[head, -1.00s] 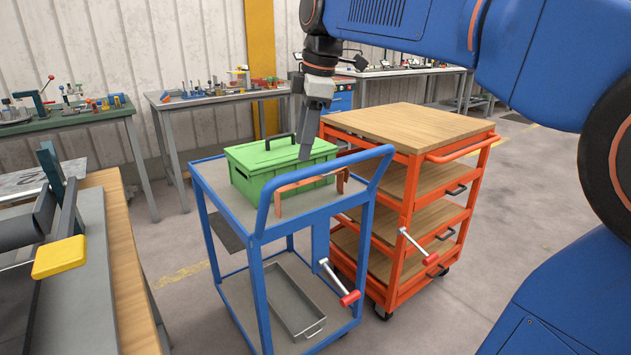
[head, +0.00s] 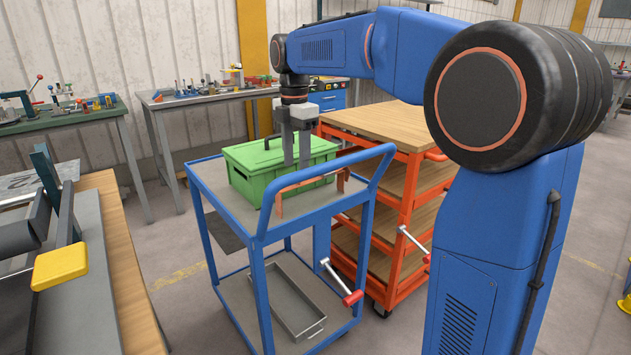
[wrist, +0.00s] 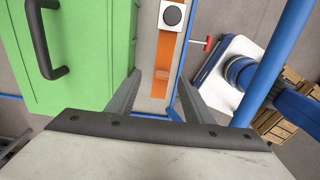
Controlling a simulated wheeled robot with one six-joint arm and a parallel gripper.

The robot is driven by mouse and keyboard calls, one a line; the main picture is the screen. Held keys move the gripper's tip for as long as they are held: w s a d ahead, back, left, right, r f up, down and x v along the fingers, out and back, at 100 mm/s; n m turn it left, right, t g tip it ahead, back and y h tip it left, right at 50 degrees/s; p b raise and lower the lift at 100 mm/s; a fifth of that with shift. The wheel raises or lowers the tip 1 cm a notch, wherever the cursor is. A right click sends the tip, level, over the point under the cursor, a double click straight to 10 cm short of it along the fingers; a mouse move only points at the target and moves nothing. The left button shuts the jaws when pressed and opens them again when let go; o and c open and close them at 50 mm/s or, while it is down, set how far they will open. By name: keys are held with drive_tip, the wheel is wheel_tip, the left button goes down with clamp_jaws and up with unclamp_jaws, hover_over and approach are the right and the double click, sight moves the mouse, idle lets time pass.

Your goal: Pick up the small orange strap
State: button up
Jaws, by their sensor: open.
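The small orange strap (head: 312,180) stands on the top of the blue cart, in front of the green box, with its ends bent down. In the wrist view the strap (wrist: 164,62) runs up and down the picture, between the fingertips and beyond them. My gripper (head: 296,163) points down above the cart, close to the strap and in front of the box. In the wrist view my gripper (wrist: 160,78) has its two fingers apart with nothing held between them. Whether the fingertips are level with the strap I cannot tell.
The green box (head: 240,168) with a black handle stands close beside the strap. The blue cart (head: 222,203) has a raised push rail (head: 375,155) to the right of the strap. An orange cart (head: 410,125) stands behind it.

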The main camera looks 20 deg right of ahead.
hover_over(300, 208)
drive_tip(key=f, duration=0.5)
drive_tip(key=shift+w+a+f, duration=0.1)
drive_tip(key=shift+a+f, duration=0.2)
drive_tip(key=shift+f, duration=0.1)
drive_tip(key=shift+d+f, duration=0.15)
drive_tip(key=shift+f, duration=1.25)
drive_tip(key=shift+d+f, duration=0.15)
drive_tip(key=shift+f, duration=1.2)
drive_tip(key=c, duration=1.2)
